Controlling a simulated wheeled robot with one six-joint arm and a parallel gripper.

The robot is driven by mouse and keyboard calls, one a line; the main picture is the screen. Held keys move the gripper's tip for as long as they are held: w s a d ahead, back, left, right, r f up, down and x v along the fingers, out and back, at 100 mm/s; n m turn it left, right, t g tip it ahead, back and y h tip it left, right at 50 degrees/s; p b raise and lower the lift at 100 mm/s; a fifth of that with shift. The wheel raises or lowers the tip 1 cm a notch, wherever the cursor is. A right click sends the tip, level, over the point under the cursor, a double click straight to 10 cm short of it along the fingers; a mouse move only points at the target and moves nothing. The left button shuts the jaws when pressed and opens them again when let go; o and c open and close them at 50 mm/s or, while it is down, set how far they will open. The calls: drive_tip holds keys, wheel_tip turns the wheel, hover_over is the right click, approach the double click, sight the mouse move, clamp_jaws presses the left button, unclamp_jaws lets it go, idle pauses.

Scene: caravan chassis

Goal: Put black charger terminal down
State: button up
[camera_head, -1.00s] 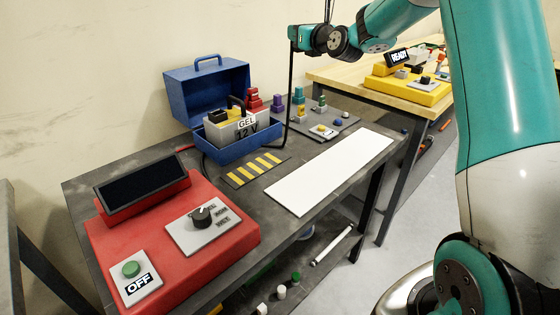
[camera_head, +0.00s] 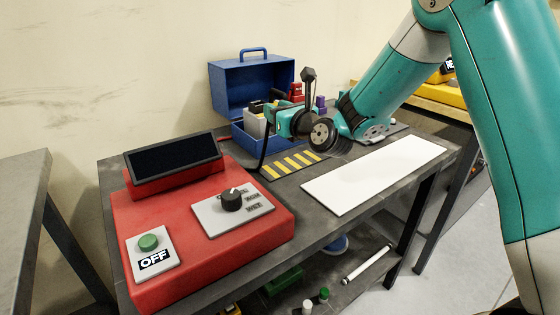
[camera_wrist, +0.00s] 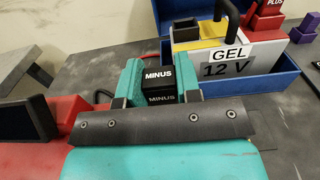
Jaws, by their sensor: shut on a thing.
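The black charger terminal (camera_wrist: 160,82), marked MINUS, is between the jaws of my gripper (camera_wrist: 158,85) in the wrist view. My gripper is shut on it. In the head view my gripper (camera_head: 285,122) is over the table, in front of the blue box, and a black cable (camera_head: 264,152) hangs below it. The terminal itself is hard to make out there. A yellow-and-black striped mat (camera_head: 292,165) lies on the table just below my gripper.
The red charger (camera_head: 200,240) with a screen, knob and OFF button stands on the left. A blue box (camera_head: 218,92) holds the GEL 12 V battery (camera_wrist: 228,60). A white board (camera_head: 375,175) lies on the right.

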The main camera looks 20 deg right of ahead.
wheel_tip(320, 180, down, 11)
drive_tip(key=b, duration=0.5)
drive_tip(key=shift+f, duration=0.2)
drive_tip(key=o, duration=0.9)
drive_tip(key=shift+o, duration=0.2)
drive_tip(key=shift+r, duration=0.1)
drive_tip(key=b+v, duration=0.7)
drive_tip(key=v, duration=0.4)
drive_tip(key=shift+s+d+r, duration=0.15)
drive_tip(key=shift+s, duration=0.35)
